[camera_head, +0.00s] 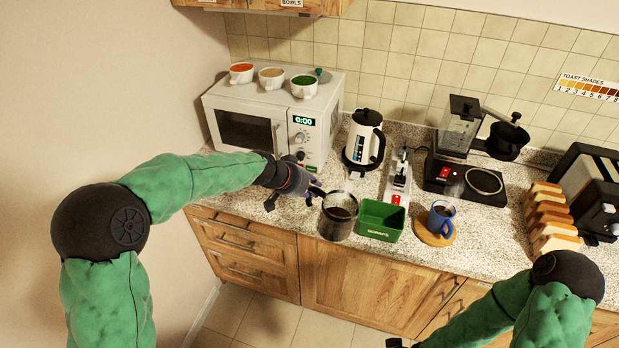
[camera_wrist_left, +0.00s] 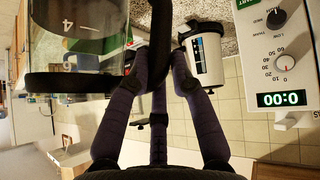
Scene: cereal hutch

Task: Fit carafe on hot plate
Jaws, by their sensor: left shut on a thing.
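The glass carafe (camera_head: 338,220), dark around its lower part, is at the front edge of the counter, left of the green bin. My left gripper (camera_head: 314,192) is shut on its black handle, from the left. In the left wrist view the carafe (camera_wrist_left: 75,45) fills the upper left and the gripper (camera_wrist_left: 157,75) closes around the handle. I cannot tell whether the carafe's base touches the counter. The coffee maker (camera_head: 460,125) stands at the back right, with its round hot plate (camera_head: 484,181) bare. Only a dark tip of my right gripper (camera_head: 398,343) shows at the bottom edge.
A green scraps bin (camera_head: 381,220) and a blue mug (camera_head: 440,216) on a wooden coaster (camera_head: 432,238) stand along the front. A white kettle (camera_head: 363,142) and a small red-switched device (camera_head: 398,178) stand behind. A microwave (camera_head: 270,120) is left, toast slices (camera_head: 550,215) right.

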